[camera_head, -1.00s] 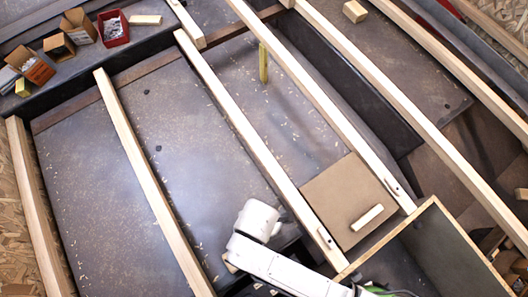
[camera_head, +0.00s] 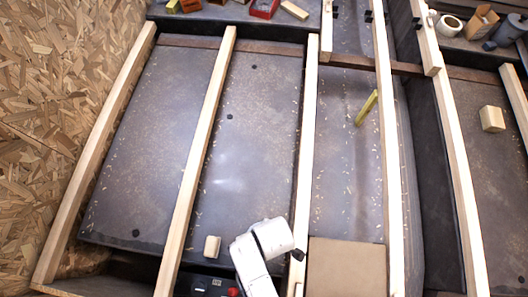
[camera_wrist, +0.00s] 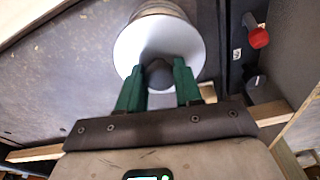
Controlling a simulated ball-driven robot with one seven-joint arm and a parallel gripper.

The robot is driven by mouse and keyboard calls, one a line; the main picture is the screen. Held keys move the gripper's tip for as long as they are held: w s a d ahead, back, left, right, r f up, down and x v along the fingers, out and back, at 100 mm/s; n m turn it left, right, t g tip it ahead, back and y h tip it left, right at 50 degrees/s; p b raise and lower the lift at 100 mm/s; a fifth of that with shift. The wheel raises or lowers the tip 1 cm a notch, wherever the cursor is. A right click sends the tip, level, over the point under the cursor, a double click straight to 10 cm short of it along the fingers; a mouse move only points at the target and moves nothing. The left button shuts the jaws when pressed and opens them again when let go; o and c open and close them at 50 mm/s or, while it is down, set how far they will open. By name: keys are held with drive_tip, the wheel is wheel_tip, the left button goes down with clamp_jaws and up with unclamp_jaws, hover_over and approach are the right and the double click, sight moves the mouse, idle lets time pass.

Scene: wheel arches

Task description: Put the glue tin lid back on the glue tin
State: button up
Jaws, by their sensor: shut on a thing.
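In the wrist view the glue tin lid is a round white disc (camera_wrist: 152,38) with a dark grey knob (camera_wrist: 159,76). My gripper (camera_wrist: 161,74) has its two green fingers shut on this knob. A banded, brownish round body (camera_wrist: 158,8) shows just beyond the disc's far edge and looks like the glue tin. The disc hides most of it, and I cannot tell whether the two touch. In the head view my white arm reaches in at the bottom middle; my gripper, the lid and the tin cannot be made out there.
Pale wooden battens (camera_head: 200,150) run lengthwise over the grey panels. A small wood block (camera_head: 212,246) lies left of my arm, and a brown board (camera_head: 345,268) right of it. A red knob (camera_wrist: 258,37) sticks out at the right in the wrist view. The left panel (camera_head: 140,150) is mostly clear.

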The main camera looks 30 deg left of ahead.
drive_tip(key=shift+f+b, duration=2.1)
drive_tip(key=shift+b, duration=0.05)
drive_tip(key=shift+f, duration=0.25)
drive_tip(key=shift+p, duration=0.45)
drive_tip(key=o, duration=1.1)
drive_tip(key=r+p, duration=0.1)
drive_tip(key=r, duration=0.2)
drive_tip(key=r+p, duration=0.1)
drive_tip(key=r, duration=0.3)
drive_tip(key=d+r+p, duration=0.1)
drive_tip(key=r, duration=0.2)
drive_tip(key=shift+w+d+r, duration=0.1)
drive_tip(key=shift+w+r, duration=0.05)
drive_tip(key=shift+r, duration=0.2)
